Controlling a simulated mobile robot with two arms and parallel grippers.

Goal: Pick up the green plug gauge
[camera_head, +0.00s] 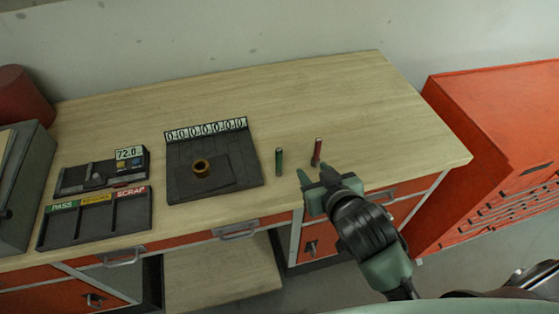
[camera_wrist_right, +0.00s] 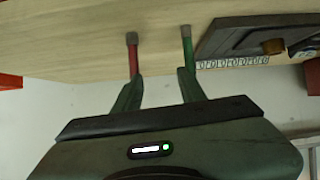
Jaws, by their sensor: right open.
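The green plug gauge (camera_head: 279,162) stands upright on the wooden bench, near its front edge. A red gauge (camera_head: 317,152) stands to its right. My right gripper (camera_head: 314,174) is open and empty over the bench's front edge, just in front of the red gauge and right of the green one. In the right wrist view the green gauge (camera_wrist_right: 187,47) lines up with the right finger and the red gauge (camera_wrist_right: 133,55) with the left finger of the gripper (camera_wrist_right: 160,76). I cannot tell whether either finger touches a gauge. My left gripper is not in view.
A sorting tray (camera_head: 98,222) and a 72.0 display unit (camera_head: 75,178) are farther left. A red cabinet (camera_head: 500,130) stands right. The bench behind the gauges is clear.

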